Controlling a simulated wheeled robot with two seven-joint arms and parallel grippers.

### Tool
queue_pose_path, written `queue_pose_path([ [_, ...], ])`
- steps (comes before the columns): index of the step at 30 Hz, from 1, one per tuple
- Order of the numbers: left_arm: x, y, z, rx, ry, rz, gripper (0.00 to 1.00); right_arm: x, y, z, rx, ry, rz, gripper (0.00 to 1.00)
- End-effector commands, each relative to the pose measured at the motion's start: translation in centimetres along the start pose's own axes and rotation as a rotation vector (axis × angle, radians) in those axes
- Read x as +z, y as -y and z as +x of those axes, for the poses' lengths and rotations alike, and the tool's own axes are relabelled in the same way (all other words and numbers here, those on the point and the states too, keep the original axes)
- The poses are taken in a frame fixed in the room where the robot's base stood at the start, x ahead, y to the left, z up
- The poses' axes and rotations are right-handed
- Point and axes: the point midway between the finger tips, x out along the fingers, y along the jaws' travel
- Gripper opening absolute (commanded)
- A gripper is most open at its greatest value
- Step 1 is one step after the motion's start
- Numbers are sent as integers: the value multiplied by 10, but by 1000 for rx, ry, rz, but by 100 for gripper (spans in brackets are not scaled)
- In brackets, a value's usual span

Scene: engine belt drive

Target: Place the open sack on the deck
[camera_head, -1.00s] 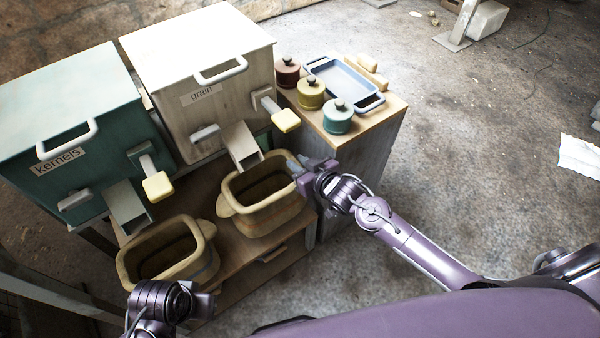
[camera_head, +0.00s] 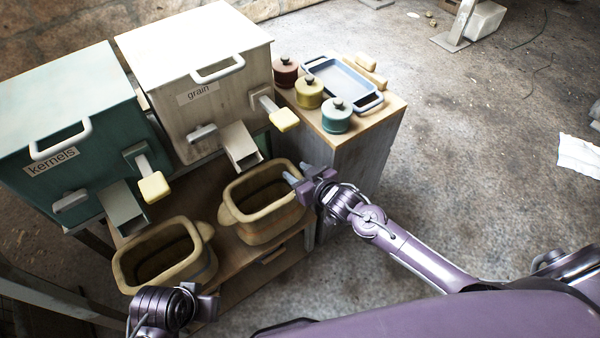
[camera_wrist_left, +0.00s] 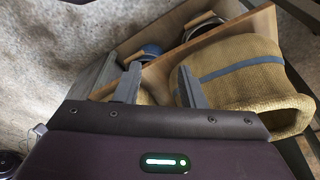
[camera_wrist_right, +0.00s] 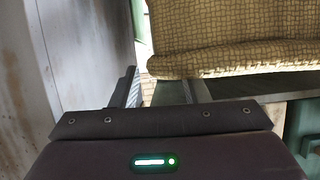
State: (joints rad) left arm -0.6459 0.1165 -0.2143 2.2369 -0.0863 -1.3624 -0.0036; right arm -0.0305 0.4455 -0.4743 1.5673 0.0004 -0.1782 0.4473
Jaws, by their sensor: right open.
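Two open woven tan sacks stand upright on the wooden deck (camera_head: 229,262). One sack (camera_head: 270,228) is below the grain chute; the other (camera_head: 142,285) is below the kernels chute. My right gripper (camera_head: 289,179) is open at the right rim of the grain-side sack; contact is unclear. In the right wrist view, that sack (camera_wrist_right: 235,50) lies just ahead of the spread fingers (camera_wrist_right: 160,92). My left gripper (camera_head: 214,300) is near the front of the kernels-side sack. In the left wrist view its fingers (camera_wrist_left: 158,88) are apart, beside a sack with a blue stripe (camera_wrist_left: 245,85).
The green kernels bin (camera_head: 75,110) and white grain bin (camera_head: 190,60) stand behind, with chutes and yellow-ended levers overhanging the sacks. A side cabinet (camera_head: 350,150) carries lidded pots and a blue tray (camera_head: 342,80). Open floor lies to the right.

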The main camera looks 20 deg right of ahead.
Motion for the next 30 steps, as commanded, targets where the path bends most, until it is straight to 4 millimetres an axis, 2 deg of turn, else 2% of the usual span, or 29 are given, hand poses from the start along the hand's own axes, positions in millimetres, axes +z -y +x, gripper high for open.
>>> queue_pose_path([
  [5,2,1,-5,-2,16,-5,36,-2,0,-13,0,2,0,41],
  [12,12,15,-16,-26,111,-39,36,-2,1,-64,-1,5,-1,41],
  [18,16,19,8,-28,124,-52,36,-2,0,-101,0,3,0,41],
  [25,17,21,26,-29,117,-57,36,0,1,-120,7,14,2,41],
  [28,17,21,28,-29,114,-58,36,14,4,-122,45,93,11,41],
  [30,17,21,28,-29,113,-58,36,32,8,-126,88,201,20,41],
])
